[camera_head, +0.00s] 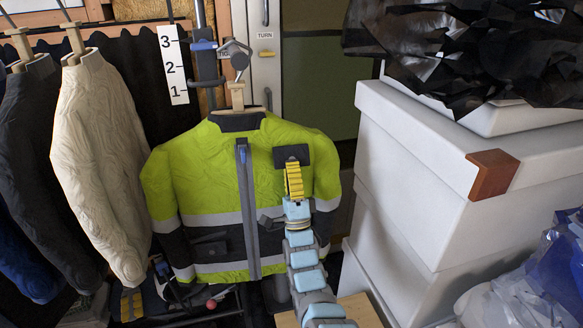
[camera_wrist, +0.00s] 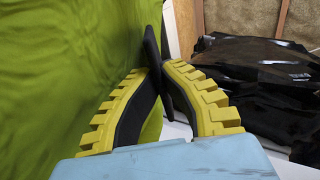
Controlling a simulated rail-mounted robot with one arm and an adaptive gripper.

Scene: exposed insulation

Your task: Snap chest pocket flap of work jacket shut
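The work jacket (camera_head: 215,165) is yellow-green with grey bands and dark lower panels, and hangs on a wooden hanger. Its dark chest pocket flap (camera_head: 291,152) is on the right side of the chest. My gripper (camera_head: 293,168), with yellow ribbed fingers, reaches up from below and overlaps the flap's lower edge. In the wrist view the flap (camera_wrist: 152,45) shows nearly edge-on, standing out from the green fabric. The tips of my gripper (camera_wrist: 156,70) close in on both sides of it and appear to pinch it. The snap is not visible.
Stacked white boxes (camera_head: 445,185) stand close on the right, with crumpled black plastic (camera_head: 465,50) on top. Other garments, including a cream sweater (camera_head: 98,165), hang on the left. A grey zipper strip (camera_head: 248,210) runs down the jacket front.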

